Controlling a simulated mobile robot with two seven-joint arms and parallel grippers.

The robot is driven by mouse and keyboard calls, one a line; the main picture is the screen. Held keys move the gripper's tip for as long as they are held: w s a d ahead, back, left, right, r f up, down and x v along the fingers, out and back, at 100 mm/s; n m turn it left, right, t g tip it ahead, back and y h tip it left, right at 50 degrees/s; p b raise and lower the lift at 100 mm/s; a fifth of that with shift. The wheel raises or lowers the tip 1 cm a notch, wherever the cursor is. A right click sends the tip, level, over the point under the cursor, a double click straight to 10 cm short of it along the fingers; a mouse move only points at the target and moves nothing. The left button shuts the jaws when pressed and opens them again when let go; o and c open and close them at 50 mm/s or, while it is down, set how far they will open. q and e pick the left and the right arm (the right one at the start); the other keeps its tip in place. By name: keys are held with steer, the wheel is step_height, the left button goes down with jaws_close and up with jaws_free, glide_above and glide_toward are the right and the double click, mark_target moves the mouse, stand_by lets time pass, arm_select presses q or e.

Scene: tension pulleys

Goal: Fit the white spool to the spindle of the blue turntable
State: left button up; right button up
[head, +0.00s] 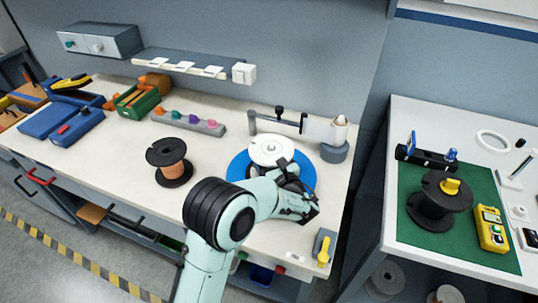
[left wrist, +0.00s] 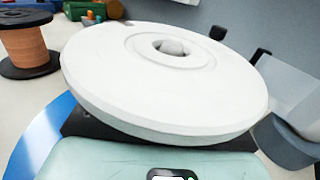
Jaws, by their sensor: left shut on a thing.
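The white spool (head: 268,149) is over the blue turntable (head: 239,170) on the long bench. It fills much of the left wrist view (left wrist: 130,75), where a rounded grey tip shows in its central hole. I cannot tell whether that tip is the spindle, or whether the spool rests on the turntable or is just above it. My left gripper (head: 287,174) is shut on the near right side of the spool; its fingertips are mostly hidden. The turntable's blue edge (left wrist: 42,140) also shows in the left wrist view. My right gripper is not in view.
A black spool with copper-coloured winding (head: 172,170) stands left of the turntable. A dark arm on posts (head: 278,119) and a grey round base with a pale cone (head: 334,152) stand close behind and right. A yellow-handled device (head: 324,250) sits at the front edge.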

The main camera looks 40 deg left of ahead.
arm_select(q)
steer(key=shift+f, duration=0.2)
steer(key=o, duration=1.6)
steer(key=shift+c, duration=0.2)
steer(key=shift+f, duration=0.1)
steer(key=shift+d, duration=0.15)
steer(key=v, duration=0.7)
steer(key=shift+s, duration=0.1)
steer(key=shift+d, duration=0.1)
